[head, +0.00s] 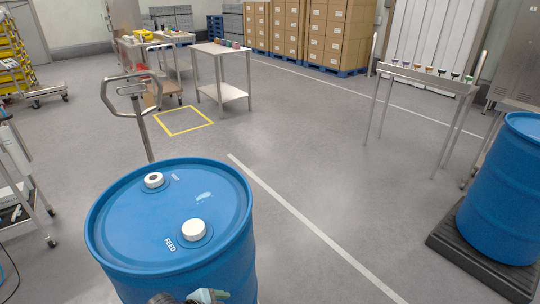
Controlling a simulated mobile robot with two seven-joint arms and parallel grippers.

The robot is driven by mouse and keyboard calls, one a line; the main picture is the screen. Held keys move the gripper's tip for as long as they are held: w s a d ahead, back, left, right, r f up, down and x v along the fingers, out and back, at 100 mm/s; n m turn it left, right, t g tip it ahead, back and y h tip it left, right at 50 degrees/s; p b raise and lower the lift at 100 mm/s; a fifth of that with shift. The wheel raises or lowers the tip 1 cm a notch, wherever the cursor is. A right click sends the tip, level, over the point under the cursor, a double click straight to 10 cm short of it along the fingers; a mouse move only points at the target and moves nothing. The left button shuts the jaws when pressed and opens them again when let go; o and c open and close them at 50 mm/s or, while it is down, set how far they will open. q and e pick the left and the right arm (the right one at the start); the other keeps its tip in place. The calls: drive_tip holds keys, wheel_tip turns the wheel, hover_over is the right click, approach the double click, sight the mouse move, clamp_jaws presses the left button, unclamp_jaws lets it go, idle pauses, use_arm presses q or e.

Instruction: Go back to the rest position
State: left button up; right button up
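No gripper of mine can be made out in the head view. A small dark and pale grey part (203,296) with a greenish edge shows at the bottom edge, in front of the near blue drum (222,265). It is cut off, and I cannot tell what it belongs to. The near drum stands upright just ahead, left of centre. Its lid has a white cap (194,230) beside the word FEED and a white bung with a dark centre (154,180).
Another blue drum (500,200) stands on a black pallet (455,250) at right. A narrow table (425,78) with small bottles stands beyond it. A handle (132,90) rises behind the near drum. The central floor (310,160) is clear.

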use_arm(q)
drive_tip(key=s+a+f+n+t+y, duration=0.1)
drive_tip(key=s+a+f+n, duration=0.3)
drive_tip(key=s, duration=0.5)
drive_tip(key=s+a+f+n+t+y, duration=0.2)
drive_tip(key=s+a+f+n+t, duration=0.1)
drive_tip(key=s+a+n, duration=0.3)
drive_tip(key=s+f+n, duration=0.1)
drive_tip(key=s+n, duration=0.1)
drive_tip(key=s, duration=0.2)
drive_tip(key=shift+a+f+t+y, duration=0.15)
drive_tip(key=shift+f+t+y, duration=0.05)
drive_tip(key=shift+t+y, duration=0.1)
